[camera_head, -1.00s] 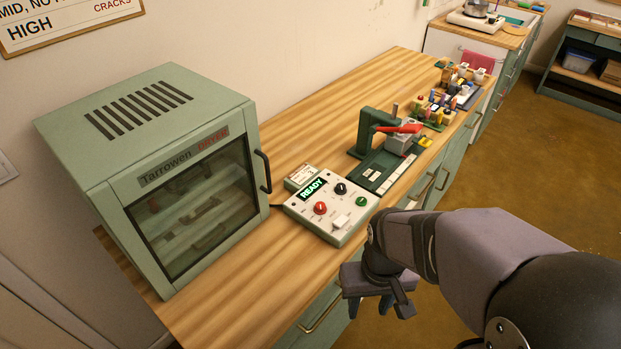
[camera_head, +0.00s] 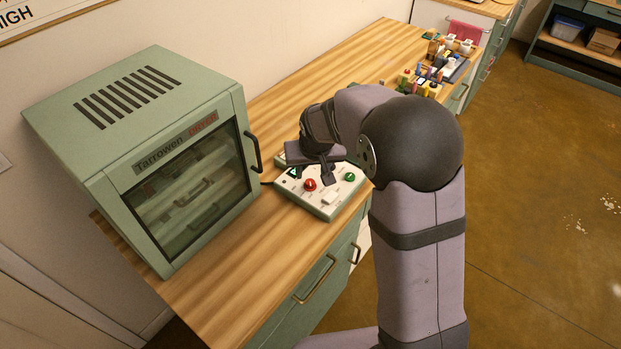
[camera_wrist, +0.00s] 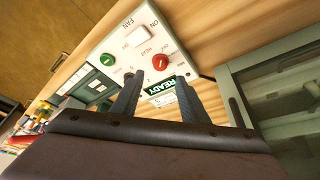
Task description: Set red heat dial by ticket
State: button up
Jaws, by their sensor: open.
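The white control box (camera_head: 322,206) stands on the wooden counter right of the dryer. Its red dial (camera_head: 310,185) shows just below my gripper (camera_head: 312,175). In the wrist view the red dial (camera_wrist: 160,62) lies just beyond and between my open, empty fingertips (camera_wrist: 159,77); no contact is visible. Its pointer setting is too small to read. The display reads READY (camera_wrist: 165,86). A pale card, seemingly the ticket (camera_wrist: 162,99), shows between the fingers, its text unreadable. The green dial (camera_head: 349,177) and white switch (camera_head: 329,198) are clear; the black dial is hidden.
The green dryer (camera_head: 185,190) with a glass door and black handle stands close left of the box. Colourful small items (camera_head: 430,80) crowd the far counter. A wall sign (camera_head: 45,15) is cut off. Bare wood (camera_head: 240,270) lies in front of the dryer.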

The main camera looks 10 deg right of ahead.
aim_at(310, 182)
jog(key=shift+f, duration=0.1)
jog(key=shift+p+x, duration=1.15)
jog(key=shift+x, duration=2.35)
jog(key=shift+f, duration=0.1)
grip_shut()
